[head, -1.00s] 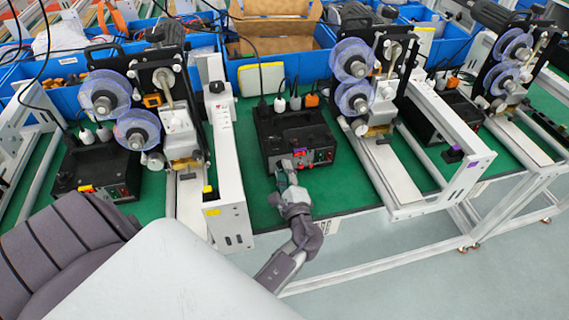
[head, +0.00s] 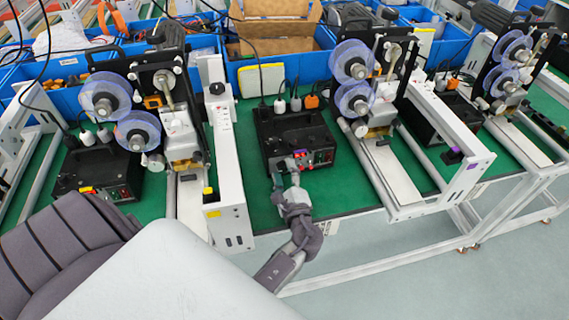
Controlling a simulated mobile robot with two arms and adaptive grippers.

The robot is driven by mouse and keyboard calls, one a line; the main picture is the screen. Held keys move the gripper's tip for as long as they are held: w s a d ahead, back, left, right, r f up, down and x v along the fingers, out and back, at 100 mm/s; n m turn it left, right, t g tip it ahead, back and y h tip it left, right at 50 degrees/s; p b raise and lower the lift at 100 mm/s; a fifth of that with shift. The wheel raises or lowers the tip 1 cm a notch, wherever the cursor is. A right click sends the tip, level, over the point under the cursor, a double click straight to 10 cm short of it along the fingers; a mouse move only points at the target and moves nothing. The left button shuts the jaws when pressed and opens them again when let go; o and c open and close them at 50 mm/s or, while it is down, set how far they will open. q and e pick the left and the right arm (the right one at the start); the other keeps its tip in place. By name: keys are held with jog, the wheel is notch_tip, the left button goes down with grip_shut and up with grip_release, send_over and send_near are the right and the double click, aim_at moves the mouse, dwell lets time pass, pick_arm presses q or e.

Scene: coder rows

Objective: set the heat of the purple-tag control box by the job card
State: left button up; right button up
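The panel's knobs and markings are too small to read. My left gripper (head: 289,167) is at the left part of this front panel, its fingertips very close to it. I cannot tell whether they touch or how far apart they are. A white card with a yellow edge (head: 262,79) stands behind the box; no writing can be read. My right gripper is not in view.
A yellow-tagged control box (head: 103,172) stands at left. Coder machines with purple film reels (head: 352,60) flank the middle box. A white frame with a yellow tag (head: 231,170) is close left of my gripper; another frame (head: 458,155) with a purple tag is at right. Blue bins line the back.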

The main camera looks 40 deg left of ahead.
pick_arm(q)
jog(key=v, duration=0.7)
jog(key=shift+s+d, duration=0.15)
jog(key=shift+d, duration=0.1)
dwell(0.3)
